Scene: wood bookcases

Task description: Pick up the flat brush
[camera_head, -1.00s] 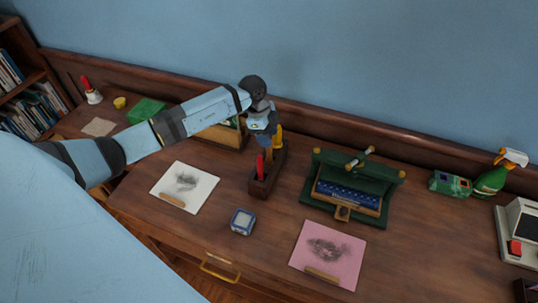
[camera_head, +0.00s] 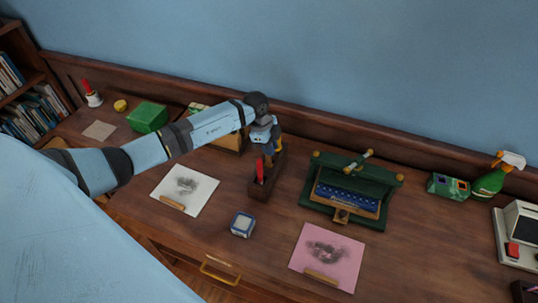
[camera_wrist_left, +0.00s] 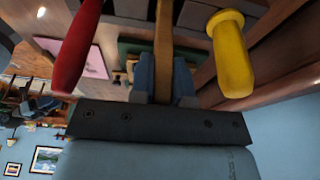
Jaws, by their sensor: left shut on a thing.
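My left gripper (camera_head: 267,146) is above the dark wooden holder (camera_head: 262,193) near the middle of the desk. In the left wrist view, my left gripper (camera_wrist_left: 164,82) is shut on a flat, light-brown wooden handle (camera_wrist_left: 163,45), which I take to be the flat brush. A red handle (camera_head: 260,171) stands in the holder at the near end, and a yellow handle (camera_head: 278,145) stands behind the gripper. In the wrist view they flank the fingers. The brush's lower end is hidden, so I cannot tell whether it is clear of the holder. My right gripper is not in view.
A green rack with a blue box (camera_head: 347,200) stands right of the holder. A white sheet (camera_head: 184,188), a pink sheet (camera_head: 327,256) and a small blue-white box (camera_head: 242,223) lie in front. A green box (camera_head: 148,117) is at left. The wall is close behind.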

